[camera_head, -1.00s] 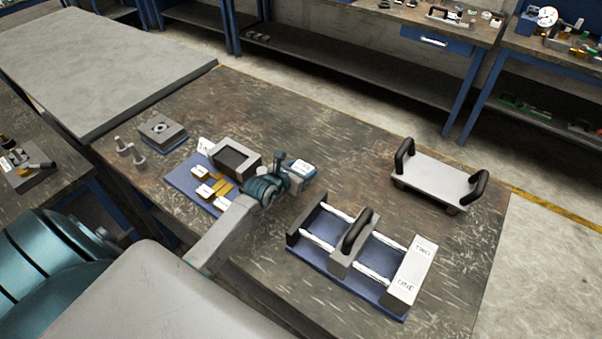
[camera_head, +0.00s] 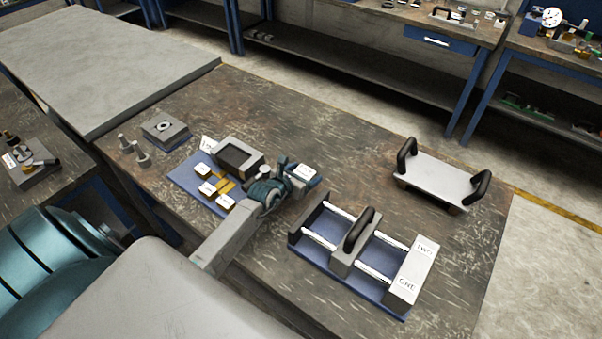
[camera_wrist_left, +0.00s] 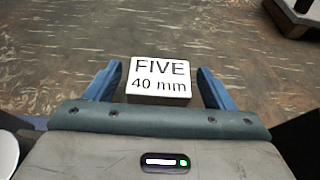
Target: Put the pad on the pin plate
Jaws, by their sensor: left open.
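A small block with a white top marked "FIVE 40 mm" (camera_wrist_left: 160,78) lies between the fingers of my left gripper (camera_wrist_left: 159,82) in the left wrist view. The fingers stand apart on either side, with a gap at each. In the head view my left gripper (camera_head: 296,180) is low over the table at this labelled block (camera_head: 306,172). A blue board (camera_head: 183,180) left of it carries several brass-coloured, white-topped blocks (camera_head: 208,188) and a grey open frame (camera_head: 237,155). I cannot tell which piece is the pin plate. My right gripper is out of view.
A blue-based rail fixture (camera_head: 335,276) marked "TWO" and "ONE", with a black handle, stands close to the right. A grey plate with two black handles (camera_head: 440,180) is farther right. A square grey block (camera_head: 165,130) and small posts (camera_head: 140,153) stand at the left.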

